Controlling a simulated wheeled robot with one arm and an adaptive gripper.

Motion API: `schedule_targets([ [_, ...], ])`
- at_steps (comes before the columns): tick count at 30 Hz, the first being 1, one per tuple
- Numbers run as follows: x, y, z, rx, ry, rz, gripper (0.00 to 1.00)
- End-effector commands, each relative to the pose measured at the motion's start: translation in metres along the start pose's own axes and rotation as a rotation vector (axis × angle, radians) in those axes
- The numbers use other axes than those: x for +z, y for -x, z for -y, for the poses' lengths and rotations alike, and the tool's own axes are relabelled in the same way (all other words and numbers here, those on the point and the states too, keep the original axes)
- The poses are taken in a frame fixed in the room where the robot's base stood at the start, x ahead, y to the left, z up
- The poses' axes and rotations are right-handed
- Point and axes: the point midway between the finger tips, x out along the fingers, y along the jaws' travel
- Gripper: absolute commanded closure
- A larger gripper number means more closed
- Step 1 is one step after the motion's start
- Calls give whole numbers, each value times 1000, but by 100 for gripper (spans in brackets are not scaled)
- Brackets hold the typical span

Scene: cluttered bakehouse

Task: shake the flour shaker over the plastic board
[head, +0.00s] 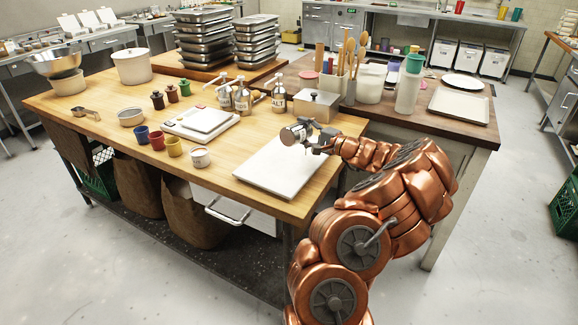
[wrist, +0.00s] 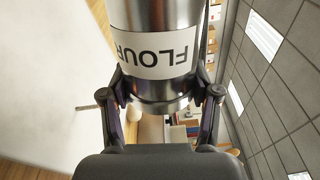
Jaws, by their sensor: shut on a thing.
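The flour shaker (wrist: 158,50) is a silvery cylinder with a white label reading FLOUR. The label reads upside down in the wrist view. In the head view the shaker (head: 293,134) is tipped over on its side, its end pointing left. My gripper (head: 312,138) is shut around the shaker, one finger on each side, as the wrist view also shows (wrist: 160,98). The plastic board (head: 283,168) is a white slab near the table's front right corner. The shaker is held above its back part, clear of the surface. The shaker's far end is cut off in the wrist view.
A lidded metal box (head: 315,106) stands close behind the shaker. Labelled bottles (head: 279,98), a white scale (head: 201,122) and several coloured cups (head: 157,140) stand to the left. A utensil holder (head: 334,88) and a clear bottle (head: 407,92) stand behind my arm.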

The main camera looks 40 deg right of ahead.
Motion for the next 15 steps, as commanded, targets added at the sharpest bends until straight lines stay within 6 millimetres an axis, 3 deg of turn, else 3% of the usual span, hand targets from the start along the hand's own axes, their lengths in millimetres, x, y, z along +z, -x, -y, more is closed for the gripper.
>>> schedule_targets([
  [15,3,0,17,-4,286,0,83],
])
